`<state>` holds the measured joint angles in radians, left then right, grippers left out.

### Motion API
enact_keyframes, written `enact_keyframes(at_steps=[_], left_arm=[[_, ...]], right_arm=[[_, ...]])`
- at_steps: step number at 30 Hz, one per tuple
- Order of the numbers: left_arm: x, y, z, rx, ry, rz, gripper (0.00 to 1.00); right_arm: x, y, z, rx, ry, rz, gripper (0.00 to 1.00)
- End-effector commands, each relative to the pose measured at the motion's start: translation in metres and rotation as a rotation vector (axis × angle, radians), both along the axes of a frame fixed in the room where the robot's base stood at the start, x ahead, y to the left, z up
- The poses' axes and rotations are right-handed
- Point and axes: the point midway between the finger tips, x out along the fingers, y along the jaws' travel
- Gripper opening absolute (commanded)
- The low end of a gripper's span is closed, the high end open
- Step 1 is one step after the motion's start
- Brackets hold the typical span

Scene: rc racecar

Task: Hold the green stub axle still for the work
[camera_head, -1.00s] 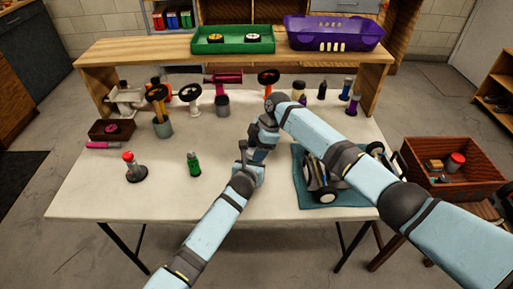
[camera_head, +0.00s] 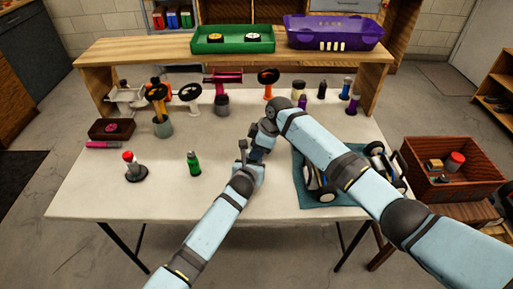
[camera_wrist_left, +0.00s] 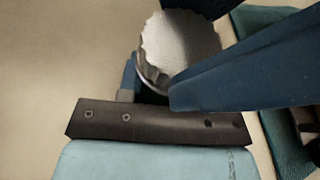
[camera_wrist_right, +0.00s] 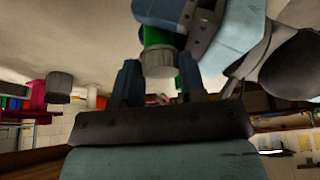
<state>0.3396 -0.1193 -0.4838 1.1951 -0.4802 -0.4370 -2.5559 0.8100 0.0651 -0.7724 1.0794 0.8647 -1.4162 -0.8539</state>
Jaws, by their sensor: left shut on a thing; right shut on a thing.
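A green part with a grey ribbed end, which I take to be the green stub axle (camera_wrist_right: 155,37), shows in the right wrist view. My left gripper (camera_head: 245,152) is shut on it, largely hidden at the grip. My right gripper (camera_head: 257,152) meets the left over the middle of the table, its fingers on both sides of the grey ribbed end (camera_wrist_right: 159,64) and shut on it. In the left wrist view the silver scalloped end (camera_wrist_left: 182,48) is partly covered by a dark blue finger. The head view does not show the held part clearly.
A green bottle-like item (camera_head: 194,164) and a red-topped item (camera_head: 131,167) stand at left. The car (camera_head: 322,183) lies on a teal mat (camera_head: 301,165) under my right arm. A wooden shelf (camera_head: 150,51) with trays spans the back. A wooden box (camera_head: 455,187) stands at right.

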Motion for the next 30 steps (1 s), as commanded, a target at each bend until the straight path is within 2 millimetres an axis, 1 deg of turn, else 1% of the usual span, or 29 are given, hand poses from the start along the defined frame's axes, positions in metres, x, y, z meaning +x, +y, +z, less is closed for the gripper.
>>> enact_keyframes(at_steps=[4,10,15,26,27,29,30], left_arm=[[0.0,0.0003,-0.0003,0.002,0.001,0.001,0.07],[-0.0001,0.0003,-0.0004,0.0,0.001,0.0,0.07],[-0.0001,0.0004,-0.0005,0.001,0.001,0.001,0.07],[0.0,0.0005,-0.0004,0.001,0.001,0.001,0.07],[-0.0001,0.0005,-0.0005,0.001,0.001,0.001,0.07],[-0.0001,0.0005,-0.0005,0.001,0.001,0.001,0.07],[-0.0001,0.0005,-0.0005,0.001,0.001,0.001,0.07]], right_arm=[[-0.0009,0.0,0.0002,0.002,-0.001,-0.086,0.14],[-0.0017,0.0001,0.0002,0.001,-0.001,-0.161,0.14],[-0.0019,0.0,0.0001,0.001,-0.001,-0.19,0.14],[-0.0017,0.0,0.0005,0.001,-0.001,-0.194,0.14],[-0.0017,0.0,0.0005,0.001,-0.002,-0.193,0.4],[-0.0018,0.0,0.0005,0.001,-0.001,-0.193,0.54],[-0.0018,0.0001,0.0004,0.001,-0.001,-0.193,0.63]])
